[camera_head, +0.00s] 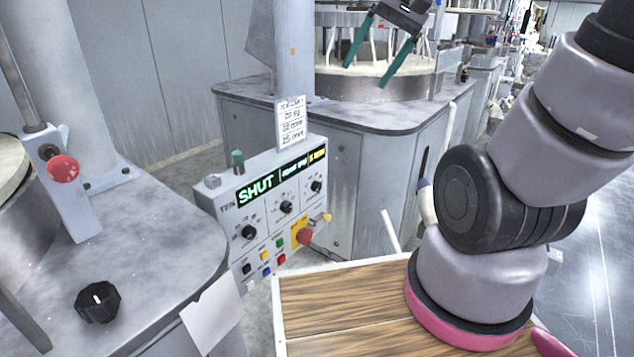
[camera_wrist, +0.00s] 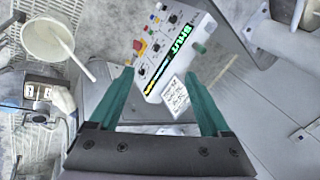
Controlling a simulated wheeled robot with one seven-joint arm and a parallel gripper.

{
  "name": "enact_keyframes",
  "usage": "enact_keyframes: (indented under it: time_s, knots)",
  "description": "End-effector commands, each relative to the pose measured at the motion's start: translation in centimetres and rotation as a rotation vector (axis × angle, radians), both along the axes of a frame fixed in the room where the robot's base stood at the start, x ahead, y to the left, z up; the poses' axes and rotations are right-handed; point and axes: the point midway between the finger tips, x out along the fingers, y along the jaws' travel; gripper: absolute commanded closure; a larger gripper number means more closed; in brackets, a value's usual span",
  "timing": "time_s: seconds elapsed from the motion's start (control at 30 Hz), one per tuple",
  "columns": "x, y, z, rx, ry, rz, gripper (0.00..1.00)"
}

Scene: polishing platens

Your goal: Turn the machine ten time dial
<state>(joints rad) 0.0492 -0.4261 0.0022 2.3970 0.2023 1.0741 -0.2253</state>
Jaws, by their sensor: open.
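The grey control panel (camera_head: 268,200) is labelled TEN and has a lit display (camera_head: 255,190) reading SHUT. Below the display are three black dials: a left dial (camera_head: 249,232), a middle dial (camera_head: 286,207) and a right dial (camera_head: 316,186). Their labels are too small to read. My gripper (camera_head: 365,75) is open and empty, with green fingers, held in the air above and right of the panel. In the wrist view the panel (camera_wrist: 165,60) appears turned around, with its dials beyond and between the fingertips (camera_wrist: 160,70). No dial is touched.
A written card (camera_head: 291,122) stands above the panel. A red button on a yellow plate (camera_head: 304,236) and small coloured buttons sit low on it. Another machine, with a red button (camera_head: 62,168) and black knob (camera_head: 97,302), stands left. A wooden top (camera_head: 345,295) lies in front.

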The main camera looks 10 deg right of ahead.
Motion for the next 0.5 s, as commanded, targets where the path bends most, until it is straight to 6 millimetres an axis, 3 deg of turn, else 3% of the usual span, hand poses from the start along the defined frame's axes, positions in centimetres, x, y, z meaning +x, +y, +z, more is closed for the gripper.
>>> enact_keyframes:
  time_s: [0.2,0.5]
  knots:
    - [5.0,2.6,-3.7,0.220,0.213,0.038,0.19]
    - [12.8,4.8,-9.6,0.576,0.383,0.024,0.19]
